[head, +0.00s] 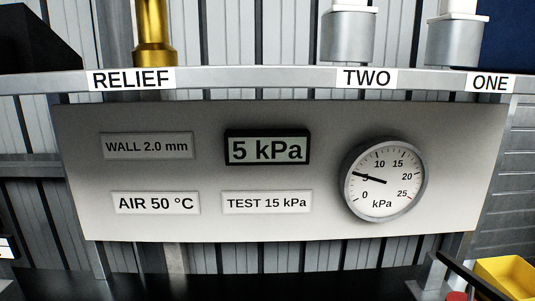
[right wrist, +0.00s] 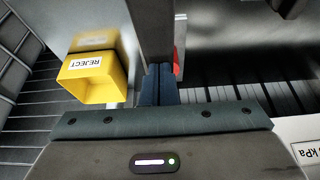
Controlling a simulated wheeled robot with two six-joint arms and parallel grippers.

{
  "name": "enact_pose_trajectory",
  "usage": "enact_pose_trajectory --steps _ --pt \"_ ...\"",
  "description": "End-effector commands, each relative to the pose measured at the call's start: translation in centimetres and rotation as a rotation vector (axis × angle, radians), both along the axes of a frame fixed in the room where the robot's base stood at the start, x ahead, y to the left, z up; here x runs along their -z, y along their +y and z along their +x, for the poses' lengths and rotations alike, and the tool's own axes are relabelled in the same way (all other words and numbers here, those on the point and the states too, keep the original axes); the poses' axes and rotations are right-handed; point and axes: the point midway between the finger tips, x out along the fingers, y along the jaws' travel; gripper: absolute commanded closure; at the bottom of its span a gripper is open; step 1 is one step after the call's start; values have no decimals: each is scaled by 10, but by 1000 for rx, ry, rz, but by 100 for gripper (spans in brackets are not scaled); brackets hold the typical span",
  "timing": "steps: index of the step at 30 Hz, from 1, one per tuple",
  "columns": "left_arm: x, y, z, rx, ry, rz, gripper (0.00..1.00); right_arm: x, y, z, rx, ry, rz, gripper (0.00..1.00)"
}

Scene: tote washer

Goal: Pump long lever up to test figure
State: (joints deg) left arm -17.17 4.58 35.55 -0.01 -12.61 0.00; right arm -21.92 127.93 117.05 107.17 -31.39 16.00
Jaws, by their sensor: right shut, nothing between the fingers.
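The test plate (head: 267,202) on the grey panel reads TEST 15 kPa. The digital display (head: 267,148) reads 5 kPa, and the needle of the round gauge (head: 385,181) points at about 5. In the right wrist view my right gripper (right wrist: 160,70) is shut and empty. A long dark grey bar (right wrist: 151,28), perhaps the long lever, runs from the top edge to the fingertips; whether they touch it I cannot tell. A red part (right wrist: 179,45) shows beside it. My left gripper is not in view.
A yellow REJECT bin (right wrist: 92,78) is left of the fingers in the wrist view and at lower right in the head view (head: 507,275). Above the panel, a rail (head: 230,80) carries RELIEF, TWO and ONE labels. Plates read WALL 2.0 mm (head: 147,146) and AIR 50 °C (head: 155,203).

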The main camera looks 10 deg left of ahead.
Motion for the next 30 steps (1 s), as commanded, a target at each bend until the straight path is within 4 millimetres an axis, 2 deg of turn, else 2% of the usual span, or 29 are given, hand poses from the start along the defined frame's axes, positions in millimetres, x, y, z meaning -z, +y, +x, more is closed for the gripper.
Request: enact_pose_trajectory --steps 1,30 --pt "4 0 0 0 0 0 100 6 0 0 0 1 1 100" --pt "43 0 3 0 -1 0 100 64 0 0 0 0 0 100"
